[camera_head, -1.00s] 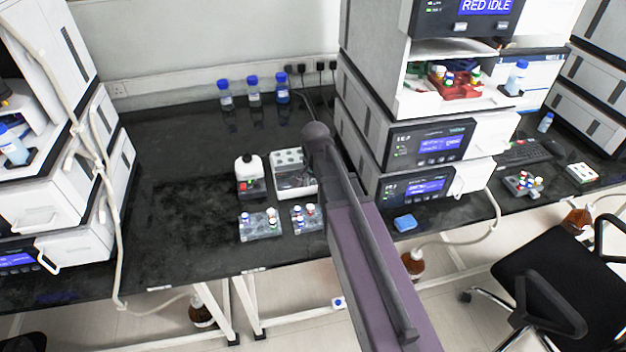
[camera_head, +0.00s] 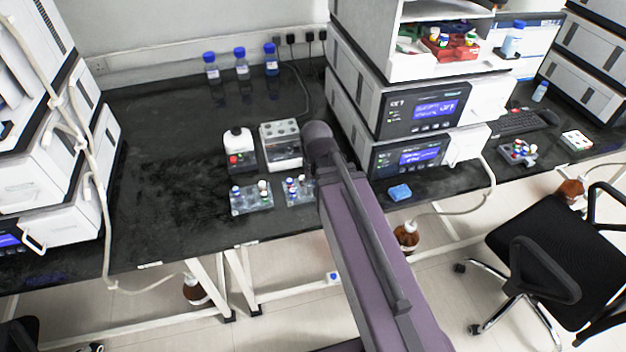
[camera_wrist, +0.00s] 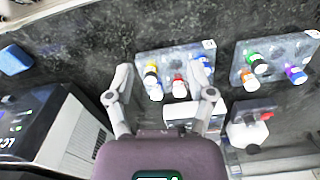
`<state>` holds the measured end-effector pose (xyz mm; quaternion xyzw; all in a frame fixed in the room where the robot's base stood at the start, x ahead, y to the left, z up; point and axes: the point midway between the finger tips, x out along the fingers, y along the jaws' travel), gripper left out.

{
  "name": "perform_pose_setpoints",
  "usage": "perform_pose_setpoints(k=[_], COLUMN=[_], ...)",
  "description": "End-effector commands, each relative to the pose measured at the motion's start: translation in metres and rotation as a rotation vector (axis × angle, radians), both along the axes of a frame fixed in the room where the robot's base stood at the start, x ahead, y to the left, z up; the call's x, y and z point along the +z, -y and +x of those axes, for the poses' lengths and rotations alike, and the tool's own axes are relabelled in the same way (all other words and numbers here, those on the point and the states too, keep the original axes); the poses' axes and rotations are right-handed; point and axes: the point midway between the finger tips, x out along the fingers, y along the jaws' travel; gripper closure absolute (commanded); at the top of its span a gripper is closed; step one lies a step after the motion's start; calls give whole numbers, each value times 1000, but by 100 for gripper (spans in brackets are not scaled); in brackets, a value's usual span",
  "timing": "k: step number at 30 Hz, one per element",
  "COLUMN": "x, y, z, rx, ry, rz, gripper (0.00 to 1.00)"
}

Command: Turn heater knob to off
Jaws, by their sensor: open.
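A white block heater (camera_head: 281,140) with round wells on top stands on the black bench, left of my arm. Its front is partly hidden by my arm, and I cannot make out a knob on it. In the wrist view, a white box (camera_wrist: 187,112) that appears to be the heater shows partly behind my fingers. My gripper (camera_wrist: 162,70) is open and empty, its fingers over a clear rack (camera_wrist: 144,60) of capped vials; contact cannot be told. In the head view the gripper is hidden.
A small white-and-black device (camera_head: 239,148) with a red button stands left of the heater. A second vial rack (camera_head: 252,197) sits in front of it. Stacked instruments (camera_head: 375,100) rise on the right. A blue block (camera_head: 400,192) lies near the bench edge. The bench's left side is clear.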

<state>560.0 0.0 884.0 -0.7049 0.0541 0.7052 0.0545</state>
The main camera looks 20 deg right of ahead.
Motion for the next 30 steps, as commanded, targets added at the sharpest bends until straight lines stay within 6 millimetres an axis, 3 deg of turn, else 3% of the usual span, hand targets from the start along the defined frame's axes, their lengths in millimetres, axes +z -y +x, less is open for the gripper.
perform_pose_setpoints(k=[9,24,30], x=[-8,-8,7], y=[0,0,0], z=[-20,-22,-22], rx=[133,155,154], ry=[0,0,0], rz=[0,0,0], gripper=[31,31,31])
